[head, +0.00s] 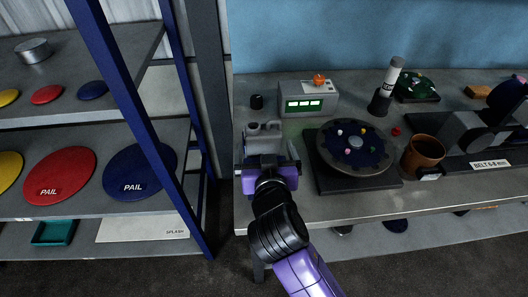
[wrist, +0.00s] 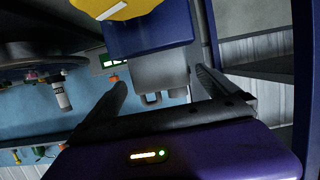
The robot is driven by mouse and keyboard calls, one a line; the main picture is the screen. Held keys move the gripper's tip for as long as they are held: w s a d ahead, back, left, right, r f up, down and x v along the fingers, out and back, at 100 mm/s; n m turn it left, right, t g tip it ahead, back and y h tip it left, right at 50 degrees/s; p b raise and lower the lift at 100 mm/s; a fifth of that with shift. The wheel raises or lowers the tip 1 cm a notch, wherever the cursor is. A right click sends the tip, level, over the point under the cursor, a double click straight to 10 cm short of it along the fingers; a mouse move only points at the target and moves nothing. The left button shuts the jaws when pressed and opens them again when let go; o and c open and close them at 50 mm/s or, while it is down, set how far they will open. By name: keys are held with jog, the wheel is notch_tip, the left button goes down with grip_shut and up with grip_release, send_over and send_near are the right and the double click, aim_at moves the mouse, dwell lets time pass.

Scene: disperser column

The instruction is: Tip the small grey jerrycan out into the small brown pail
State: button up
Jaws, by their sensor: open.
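The small grey jerrycan (head: 264,130) stands on the left part of the metal bench, just beyond my gripper (head: 268,156). The gripper hides its lower part. In the wrist view, which looks upside down, the jerrycan (wrist: 165,72) shows between my two open fingers (wrist: 161,79), with a gap on each side. Its handle shows at the lower edge there. I cannot tell how far the fingertips reach along its sides. The small brown pail (head: 422,153) stands upright on the bench to the right, with a label on its front.
A round disc machine (head: 356,143) on a dark base stands between jerrycan and pail. A belt unit (head: 475,135) is at right. A shelf with a blue post (head: 120,85) stands left.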

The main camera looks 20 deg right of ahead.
aim_at(264, 144)
jog(key=shift+p+x, duration=0.5)
jog(key=shift+x, duration=2.55)
jog(key=shift+r, duration=0.1)
jog(key=c, duration=1.9)
jog(key=shift+r+p, duration=2.35)
jog(key=shift+r, duration=0.65)
jog(key=shift+r+p, duration=0.45)
jog(key=shift+r, duration=1.05)
